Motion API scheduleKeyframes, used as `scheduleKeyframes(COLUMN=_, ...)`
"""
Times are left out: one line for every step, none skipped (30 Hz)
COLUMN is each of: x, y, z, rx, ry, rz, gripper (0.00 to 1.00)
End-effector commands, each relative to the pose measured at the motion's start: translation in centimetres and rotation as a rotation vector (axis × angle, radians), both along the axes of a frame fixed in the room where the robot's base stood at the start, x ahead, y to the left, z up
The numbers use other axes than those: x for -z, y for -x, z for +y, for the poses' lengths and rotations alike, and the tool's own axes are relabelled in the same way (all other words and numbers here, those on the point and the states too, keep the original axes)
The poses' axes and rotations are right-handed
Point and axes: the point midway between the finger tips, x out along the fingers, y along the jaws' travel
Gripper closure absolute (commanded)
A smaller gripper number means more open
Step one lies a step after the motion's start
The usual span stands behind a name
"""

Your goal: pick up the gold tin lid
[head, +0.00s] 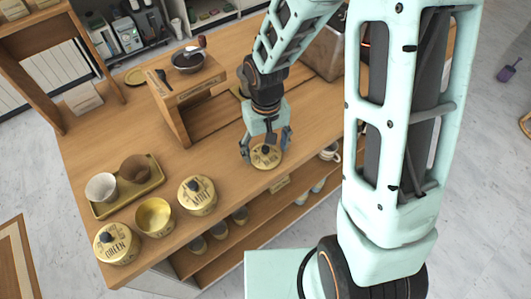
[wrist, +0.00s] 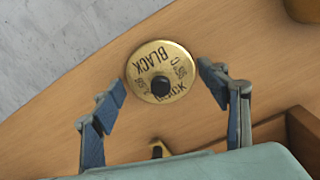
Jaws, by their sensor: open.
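A round gold tin lid lettered BLACK, with a dark knob (wrist: 160,85), shows in the wrist view, on the wooden counter. In the head view the gold BLACK tin (head: 266,160) stands near the counter's front edge, partly hidden by my gripper. My gripper (head: 264,146) is open above it and points down. In the wrist view my gripper (wrist: 161,81) has one finger on each side of the lid, both apart from it in the picture. I cannot tell the height gap.
To the left stand the lidded MINT tin (head: 197,195), an open gold tin (head: 154,217), the lidded GREEN tin (head: 115,244) and a gold tray (head: 124,204) with two cups. A wooden stand (head: 178,112) is behind. Shelves with cups lie below the front edge.

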Motion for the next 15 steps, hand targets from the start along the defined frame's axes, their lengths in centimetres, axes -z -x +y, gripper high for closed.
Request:
scheduleKeyframes(x=0.02, y=0.0, z=0.0, rx=0.0, ry=0.0, rz=0.0, gripper=0.32)
scheduleKeyframes(x=0.01, y=-0.01, z=0.0, rx=0.0, ry=0.0, rz=0.0, gripper=0.32)
scheduleKeyframes(x=0.0, y=-0.01, z=0.0, rx=0.0, ry=0.0, rz=0.0, gripper=0.32)
scheduleKeyframes(x=0.0, y=-0.01, z=0.0, rx=0.0, ry=0.0, rz=0.0, gripper=0.32)
scheduleKeyframes(x=0.0, y=-0.01, z=0.0, rx=0.0, ry=0.0, rz=0.0, gripper=0.32)
scheduleKeyframes(x=-0.01, y=-0.01, z=0.0, rx=0.0, ry=0.0, rz=0.0, gripper=0.35)
scheduleKeyframes(x=-0.01, y=-0.01, z=0.0, rx=0.0, ry=0.0, rz=0.0, gripper=0.38)
scheduleKeyframes(x=-0.01, y=-0.01, z=0.0, rx=0.0, ry=0.0, rz=0.0, gripper=0.42)
scheduleKeyframes(x=-0.01, y=-0.02, z=0.01, rx=0.0, ry=0.0, rz=0.0, gripper=0.46)
scheduleKeyframes(x=-0.02, y=-0.02, z=0.01, rx=0.0, ry=0.0, rz=0.0, gripper=0.49)
scheduleKeyframes(x=-0.02, y=-0.02, z=0.01, rx=0.0, ry=0.0, rz=0.0, gripper=0.53)
scheduleKeyframes(x=-0.02, y=-0.02, z=0.01, rx=0.0, ry=0.0, rz=0.0, gripper=0.57)
scheduleKeyframes(x=-0.02, y=-0.02, z=0.01, rx=0.0, ry=0.0, rz=0.0, gripper=0.6)
scheduleKeyframes(x=-0.02, y=-0.02, z=0.01, rx=0.0, ry=0.0, rz=0.0, gripper=0.64)
scheduleKeyframes(x=-0.02, y=-0.02, z=0.01, rx=0.0, ry=0.0, rz=0.0, gripper=0.68)
